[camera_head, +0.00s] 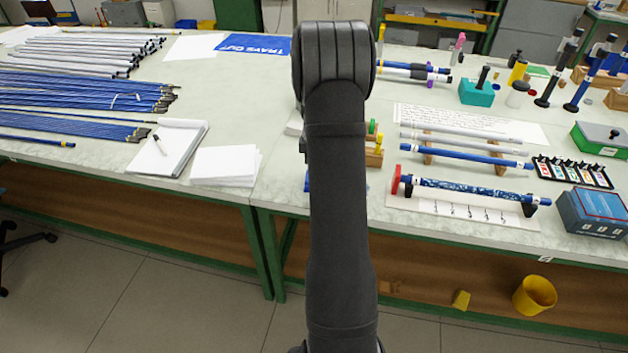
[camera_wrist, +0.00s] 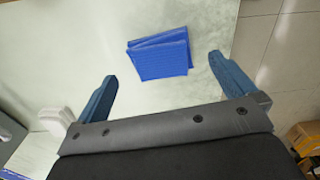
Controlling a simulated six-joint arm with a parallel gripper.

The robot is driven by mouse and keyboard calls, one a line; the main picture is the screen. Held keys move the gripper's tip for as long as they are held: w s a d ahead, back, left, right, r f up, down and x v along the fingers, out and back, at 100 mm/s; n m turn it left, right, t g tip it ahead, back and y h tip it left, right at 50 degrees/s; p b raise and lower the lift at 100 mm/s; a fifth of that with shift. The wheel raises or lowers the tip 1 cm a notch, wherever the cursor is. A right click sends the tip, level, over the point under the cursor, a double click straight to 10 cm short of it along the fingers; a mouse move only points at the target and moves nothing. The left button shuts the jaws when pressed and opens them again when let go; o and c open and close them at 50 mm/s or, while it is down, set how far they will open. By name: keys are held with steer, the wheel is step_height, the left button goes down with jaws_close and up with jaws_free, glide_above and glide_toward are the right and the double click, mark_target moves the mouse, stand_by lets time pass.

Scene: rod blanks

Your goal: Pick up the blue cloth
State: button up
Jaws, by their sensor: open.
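The blue cloth (camera_wrist: 158,55) lies folded in a small stack on the pale tabletop, in the upper middle of the wrist view. My gripper (camera_wrist: 161,68) is open and empty, its two blue fingers spread wide. The cloth shows between and a little beyond the fingertips, apart from both; the height of the gripper above it is hard to tell. In the head view my dark arm covers the gripper and most of the spot where the cloth would be.
A white object (camera_wrist: 54,121) sits by the left finger. The table edge and floor are at right in the wrist view. In the head view, a rod on a stand (camera_head: 470,192), a blue box (camera_head: 592,213) and white paper (camera_head: 225,165) flank my arm.

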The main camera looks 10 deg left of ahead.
step_height(320, 180, down, 4)
steer(key=shift+s+a+r, duration=0.1)
steer(key=shift+a, duration=0.05)
steer(key=c, duration=1)
steer(key=shift+o, duration=0.2)
step_height(320, 180, up, 4)
steer(key=shift+r, duration=0.15)
steer(key=s+d+r, duration=0.3)
steer(key=d+r, duration=0.3)
steer(key=d, duration=0.5)
steer(key=shift+d+r, duration=0.2)
steer(key=shift+r, duration=0.15)
